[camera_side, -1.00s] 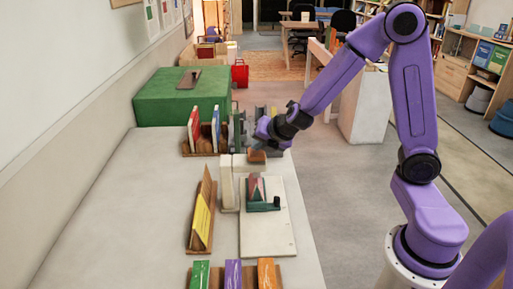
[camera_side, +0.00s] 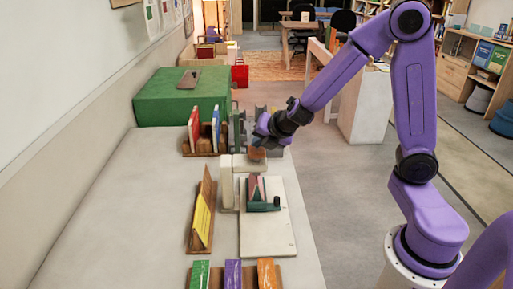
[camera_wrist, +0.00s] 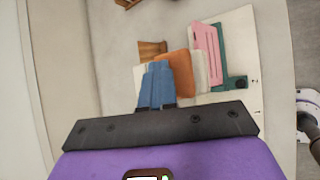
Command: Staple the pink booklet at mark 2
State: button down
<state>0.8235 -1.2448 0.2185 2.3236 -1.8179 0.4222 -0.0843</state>
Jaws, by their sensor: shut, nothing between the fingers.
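The pink booklet (camera_side: 254,187) sits in a dark green holder (camera_side: 262,206) on a pale board (camera_side: 268,238). The wrist view also shows the pink booklet (camera_wrist: 206,50) and the green holder (camera_wrist: 228,82). A white stapling device (camera_side: 227,188) stands beside it on the left, with an orange-brown pad (camera_side: 256,155) at its far end. My gripper (camera_side: 262,145) is shut and empty, right at the pad. In the wrist view my shut blue fingertips (camera_wrist: 157,82) overlap the edge of the orange-brown pad (camera_wrist: 178,72); I cannot tell whether they touch. No mark number is legible.
A yellow sign in a wooden stand (camera_side: 201,218) is left of the board. Book racks stand at the near edge (camera_side: 220,276) and far end (camera_side: 205,147). A green box (camera_side: 180,98) is at the back. The table's left side is clear.

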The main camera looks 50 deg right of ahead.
aim_at(259, 150)
jog(key=shift+r, duration=0.8)
jog(key=shift+r, duration=0.1)
jog(key=shift+r, duration=2.45)
jog(key=s+a+f+m+g, duration=0.1)
jog(key=s+a+m+g, duration=0.1)
jog(key=s, duration=0.8)
jog(key=s+a+f+m+g+y, duration=0.1)
jog(key=s+m+g, duration=0.3)
jog(key=s, duration=0.6)
jog(key=s+a+f+m+g+y, duration=0.1)
jog(key=s+a+f+m+g, duration=0.1)
jog(key=s+m, duration=0.4)
jog(key=s+a+f, duration=0.1)
jog(key=s, duration=0.3)
jog(key=shift+s+a+m+g, duration=0.3)
jog(key=shift+s+a+g, duration=0.05)
jog(key=shift+s+g, duration=0.05)
